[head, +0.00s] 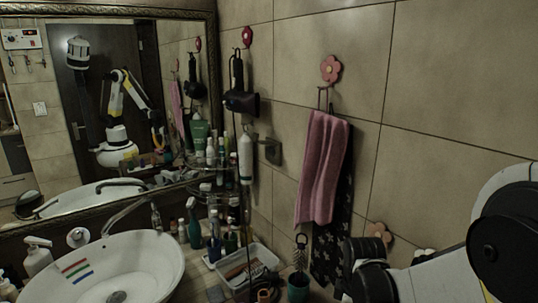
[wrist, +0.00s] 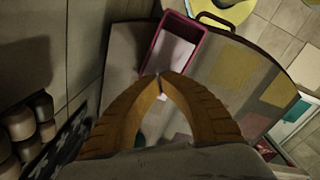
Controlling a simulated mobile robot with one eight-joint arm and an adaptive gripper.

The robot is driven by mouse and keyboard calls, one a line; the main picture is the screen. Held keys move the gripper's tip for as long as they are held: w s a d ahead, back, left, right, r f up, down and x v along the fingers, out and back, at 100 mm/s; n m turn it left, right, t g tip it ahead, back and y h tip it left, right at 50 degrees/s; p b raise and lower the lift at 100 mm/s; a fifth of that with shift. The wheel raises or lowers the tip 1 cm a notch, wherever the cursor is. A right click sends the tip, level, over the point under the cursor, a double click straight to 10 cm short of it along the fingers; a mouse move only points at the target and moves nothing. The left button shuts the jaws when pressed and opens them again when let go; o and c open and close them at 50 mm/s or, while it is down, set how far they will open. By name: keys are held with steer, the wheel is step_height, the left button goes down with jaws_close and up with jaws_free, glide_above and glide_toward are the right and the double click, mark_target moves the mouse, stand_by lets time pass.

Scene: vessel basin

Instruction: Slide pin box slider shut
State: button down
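In the wrist view, a box with a magenta rim and a pale inside (wrist: 173,46) lies just beyond my fingertips, at the top centre. It may be the pin box, but I cannot make out a slider or any pins. My gripper (wrist: 160,80) has two ribbed orange-brown fingers whose tips meet, with nothing clearly held. The tips overlap the near end of the box in the picture; I cannot tell whether they touch it. A small white patch shows between the fingers. In the head view, I cannot make out the box or the gripper's fingers.
In the wrist view, a grey surface with coloured patches (wrist: 240,75) spreads right of the box, and a tiled wall runs along the left. In the head view, a white basin (head: 130,268), bottles, a tray (head: 262,257) and a pink towel (head: 321,165) fill the left and middle.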

steer(key=shift+f, duration=0.3)
steer(key=shift+s, duration=0.1)
steer(key=shift+s+d+b, duration=0.3)
steer(key=shift+s, duration=0.1)
steer(key=shift+s, duration=0.1)
stand_by(0.5)
steer(key=shift+s+d, duration=0.3)
steer(key=shift+s, duration=0.1)
steer(key=shift+s+d+f, duration=0.1)
steer(key=shift+s, duration=0.05)
steer(key=shift+s+d+b, duration=0.2)
steer(key=shift+s+b, duration=0.1)
steer(key=shift+s, duration=0.1)
steer(key=shift+s+d+f, duration=0.1)
steer(key=shift+s+d, duration=0.05)
steer(key=shift+s, duration=0.05)
stand_by(0.5)
steer(key=shift+s+d, duration=0.15)
steer(key=shift+s, duration=0.15)
